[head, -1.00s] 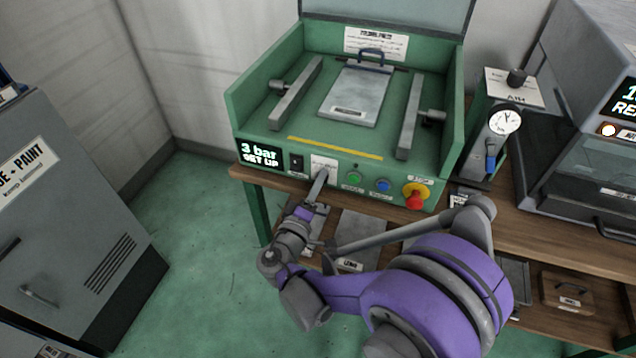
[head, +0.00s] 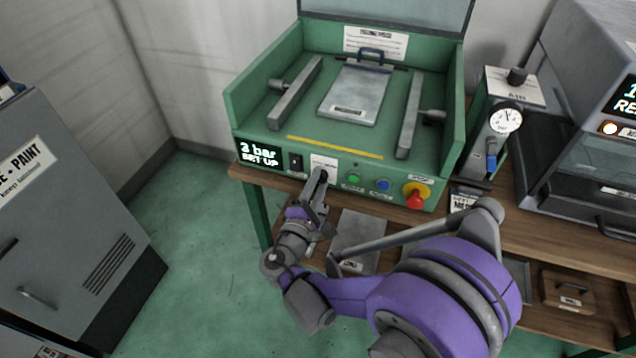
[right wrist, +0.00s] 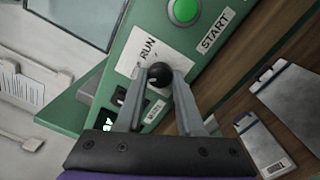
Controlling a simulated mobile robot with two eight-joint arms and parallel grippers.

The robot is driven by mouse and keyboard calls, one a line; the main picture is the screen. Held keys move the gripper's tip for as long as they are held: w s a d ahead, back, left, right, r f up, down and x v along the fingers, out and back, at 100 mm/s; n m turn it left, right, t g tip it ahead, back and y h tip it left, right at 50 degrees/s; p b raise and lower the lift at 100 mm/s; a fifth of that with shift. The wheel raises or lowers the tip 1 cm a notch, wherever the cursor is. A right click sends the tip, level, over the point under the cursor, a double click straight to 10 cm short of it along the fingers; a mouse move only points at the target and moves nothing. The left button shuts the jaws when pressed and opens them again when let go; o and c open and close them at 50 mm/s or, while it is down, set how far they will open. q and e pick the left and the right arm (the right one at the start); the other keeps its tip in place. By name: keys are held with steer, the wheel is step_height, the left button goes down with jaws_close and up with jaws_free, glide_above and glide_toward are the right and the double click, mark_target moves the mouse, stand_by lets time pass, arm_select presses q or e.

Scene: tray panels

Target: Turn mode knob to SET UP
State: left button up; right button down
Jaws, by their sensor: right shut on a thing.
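The black mode knob (right wrist: 159,75) sits on a white label plate (right wrist: 148,60) on the front of the green machine (head: 270,115). The plate reads RUN at one end; a smaller label at the other end is hard to read. My right gripper (right wrist: 160,72) is shut on the knob, one finger on each side. In the head view my right gripper (head: 321,172) covers the knob. My left gripper is out of view.
Right of the knob are a green START button (head: 354,178), a blue button (head: 383,185) and a red emergency stop (head: 414,197). A black switch (head: 296,162) is to its left. An air unit with a gauge (head: 506,118) stands to the right.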

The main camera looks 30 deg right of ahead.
steer(key=shift+n, duration=0.3)
steer(key=c, duration=0.5)
jaws_free()
steer(key=v, duration=1)
steer(key=shift+s+a+p, duration=0.3)
